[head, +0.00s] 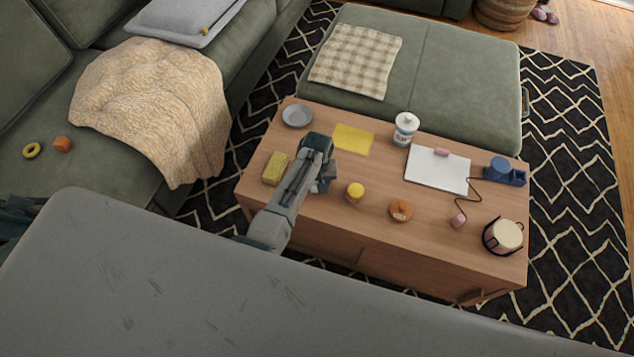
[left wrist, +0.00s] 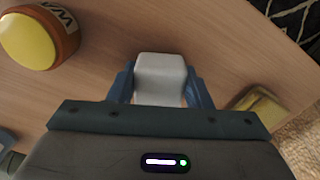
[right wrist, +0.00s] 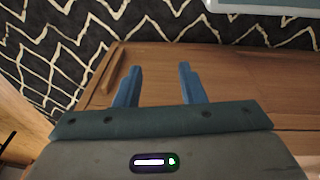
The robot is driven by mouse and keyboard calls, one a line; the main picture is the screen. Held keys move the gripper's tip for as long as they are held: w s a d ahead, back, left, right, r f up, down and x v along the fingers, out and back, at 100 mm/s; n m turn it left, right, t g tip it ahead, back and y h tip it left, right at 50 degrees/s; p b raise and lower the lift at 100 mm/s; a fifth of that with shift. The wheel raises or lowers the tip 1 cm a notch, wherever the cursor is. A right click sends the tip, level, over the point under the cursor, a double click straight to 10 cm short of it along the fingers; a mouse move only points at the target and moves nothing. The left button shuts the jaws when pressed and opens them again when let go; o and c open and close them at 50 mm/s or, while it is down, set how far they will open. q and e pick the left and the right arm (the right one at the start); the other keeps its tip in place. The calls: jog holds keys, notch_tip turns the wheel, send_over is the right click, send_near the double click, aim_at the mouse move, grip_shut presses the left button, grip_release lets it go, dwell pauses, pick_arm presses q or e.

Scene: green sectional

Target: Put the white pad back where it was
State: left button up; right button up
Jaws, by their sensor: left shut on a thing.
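The white pad (left wrist: 161,78) is a small pale block with rounded edges. In the left wrist view it sits between the two blue fingers of my left gripper (left wrist: 160,88), which is shut on it, over the wooden table top. In the head view my left gripper (head: 325,180) is above the table's left half, between the yellow sponge (head: 275,168) and the yellow-lidded jar (head: 355,192); the arm mostly hides the pad there. I cannot tell whether the pad touches the table. My right gripper (right wrist: 160,88) is open and empty, and appears only in its wrist view.
On the wooden table (head: 330,212) are a grey dish (head: 297,116), yellow sheet (head: 353,140), white bottle (head: 405,128), white board (head: 425,173), orange round item (head: 400,211), blue device (head: 505,172) with a dark cord, and pink-sided pot (head: 505,236). Bare wood lies between them.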

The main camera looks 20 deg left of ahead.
pick_arm(q)
jog(key=shift+f, duration=0.2)
jog(key=o, duration=0.9)
pick_arm(e)
jog(key=shift+r, duration=0.1)
pick_arm(q)
jog(key=shift+r, duration=0.1)
jog(key=shift+r, duration=0.25)
notch_tip(320, 180, up, 12)
jog(key=shift+f+p, duration=0.15)
jog(key=shift+p, duration=0.7)
pick_arm(e)
jog(key=f, duration=0.1)
jog(key=s+f, duration=0.1)
jog(key=f, duration=0.1)
jog(key=s+f, duration=0.1)
jog(key=f, duration=0.1)
jog(key=shift+s+d+f, duration=0.15)
jog(key=shift+s+d, duration=0.1)
pick_arm(q)
jog(key=shift+a, duration=0.1)
